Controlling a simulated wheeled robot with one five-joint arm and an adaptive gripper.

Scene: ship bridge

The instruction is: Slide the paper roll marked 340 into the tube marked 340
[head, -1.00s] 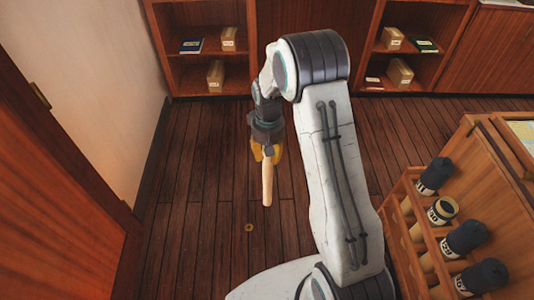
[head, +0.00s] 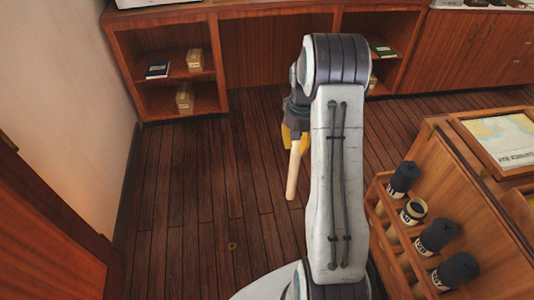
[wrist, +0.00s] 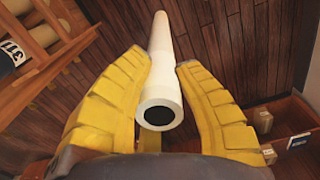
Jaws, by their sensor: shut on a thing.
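My gripper (head: 293,140) is shut on a pale paper roll (head: 293,172), which hangs down below the yellow fingers over the floor. The wrist view shows the roll (wrist: 162,75) end-on between both fingers, with a dark hole in its near end. No marking on the roll is readable. To the right is a wooden rack with several tubes. Three have dark caps (head: 403,178), and one tube (head: 413,211) shows an open, pale rim. Their labels are too small to read for sure in the head view. My gripper and roll are apart from the rack, to its left.
A wooden cabinet with a framed chart (head: 505,140) stands behind the rack at the right. Open shelves (head: 160,92) with boxes and books line the back. A wooden panel (head: 45,235) is at the left. The plank floor (head: 190,210) between is clear.

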